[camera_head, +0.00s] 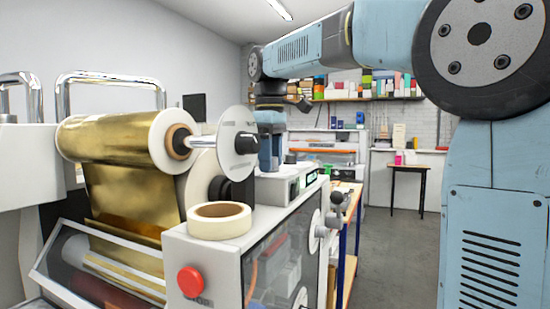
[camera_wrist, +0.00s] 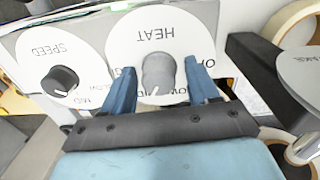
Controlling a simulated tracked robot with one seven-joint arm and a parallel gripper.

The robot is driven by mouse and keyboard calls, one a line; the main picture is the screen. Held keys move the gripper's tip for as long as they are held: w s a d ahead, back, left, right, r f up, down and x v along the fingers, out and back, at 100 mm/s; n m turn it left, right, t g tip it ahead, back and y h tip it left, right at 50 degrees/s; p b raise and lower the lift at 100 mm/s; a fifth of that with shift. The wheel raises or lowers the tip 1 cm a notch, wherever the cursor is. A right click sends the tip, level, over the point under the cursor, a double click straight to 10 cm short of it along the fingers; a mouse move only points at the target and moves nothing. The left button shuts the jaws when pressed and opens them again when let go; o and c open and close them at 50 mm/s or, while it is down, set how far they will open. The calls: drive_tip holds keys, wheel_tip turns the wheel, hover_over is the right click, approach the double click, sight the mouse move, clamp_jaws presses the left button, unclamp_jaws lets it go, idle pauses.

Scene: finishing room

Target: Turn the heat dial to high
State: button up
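The heat dial is a grey knob (camera_wrist: 158,72) on a round white plate (camera_wrist: 123,40) marked HEAT, which reads upside down in the wrist view. A white pointer line on the knob faces the bottom of that view. My gripper (camera_wrist: 158,66) has its two blue fingers spread on either side of the knob, with a visible gap at each side. Contact is not evident. The scale marks around the dial are partly hidden by my fingers and wrist. In the head view my gripper (camera_head: 270,152) points down over the machine; the heat dial cannot be made out there.
A black SPEED knob (camera_wrist: 60,80) sits beside the heat dial. The machine carries a gold foil roll (camera_head: 115,140), a tape roll (camera_head: 220,222) and a red button (camera_head: 190,282). A box with a display (camera_head: 290,182) stands close by my gripper.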

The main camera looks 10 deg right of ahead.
drive_tip(key=c, duration=0.9)
drive_tip(key=shift+d, duration=0.2)
drive_tip(key=shift+a, duration=0.1)
drive_tip(key=shift+m, duration=0.4)
drive_tip(key=m, duration=0.4)
drive_tip(key=shift+a+m, duration=0.15)
drive_tip(key=shift+m, duration=0.25)
drive_tip(key=m, duration=0.6)
drive_tip(key=shift+r, duration=0.1)
drive_tip(key=shift+m, duration=0.3)
